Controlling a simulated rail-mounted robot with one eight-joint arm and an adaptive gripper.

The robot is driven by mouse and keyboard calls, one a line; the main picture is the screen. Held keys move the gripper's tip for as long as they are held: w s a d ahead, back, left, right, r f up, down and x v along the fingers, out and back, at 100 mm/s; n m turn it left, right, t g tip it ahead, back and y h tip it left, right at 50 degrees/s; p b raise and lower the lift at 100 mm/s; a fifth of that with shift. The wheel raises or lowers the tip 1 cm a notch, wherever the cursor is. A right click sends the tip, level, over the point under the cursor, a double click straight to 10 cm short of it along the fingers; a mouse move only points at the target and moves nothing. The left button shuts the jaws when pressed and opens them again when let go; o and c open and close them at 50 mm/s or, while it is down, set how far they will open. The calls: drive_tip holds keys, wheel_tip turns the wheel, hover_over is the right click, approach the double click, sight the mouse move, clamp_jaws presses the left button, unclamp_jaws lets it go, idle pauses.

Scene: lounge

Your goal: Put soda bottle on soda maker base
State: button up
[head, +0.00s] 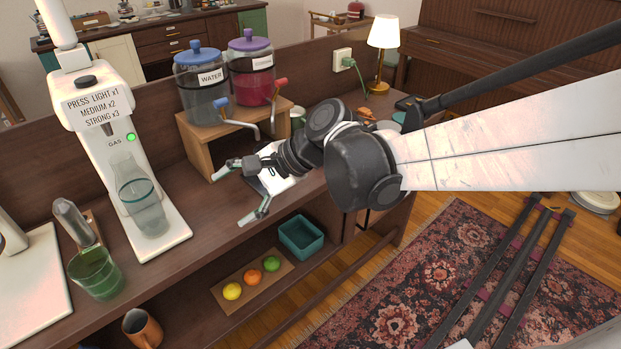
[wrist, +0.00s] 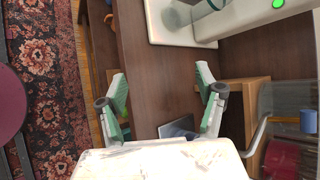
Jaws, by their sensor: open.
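The soda maker (head: 105,130) is a white machine at the left of the counter, with a green GAS light and a label on its head. The clear soda bottle (head: 142,200), with a teal band, stands upright on the soda maker's white base (head: 172,235). In the wrist view the bottle (wrist: 180,14) shows partly at the top edge, on the base (wrist: 160,38). My gripper (head: 239,196) is open and empty over the counter, to the right of the bottle and apart from it. In the wrist view my gripper (wrist: 160,88) has both fingers spread above bare wood.
Water (head: 203,88) and pink drink (head: 251,72) dispensers stand on a wooden stand behind my gripper. A green glass (head: 97,272) stands left of the soda maker. Fruit (head: 252,277) and a teal box (head: 302,237) sit on the lower shelf. Counter between gripper and soda maker is clear.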

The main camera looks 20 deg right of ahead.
drive_tip(key=s+d+n+t+h, duration=0.3)
drive_tip(key=s+d+n+h, duration=0.6)
drive_tip(key=d, duration=0.7)
drive_tip(key=shift+s+r+n, duration=0.25)
drive_tip(key=shift+s+n, duration=0.95)
drive_tip(key=shift+s, duration=0.05)
wheel_tip(320, 180, up, 3)
drive_tip(key=p, duration=0.2)
drive_tip(key=shift+f+p, duration=0.2)
drive_tip(key=shift+p, duration=0.15)
drive_tip(key=shift+c, duration=0.5)
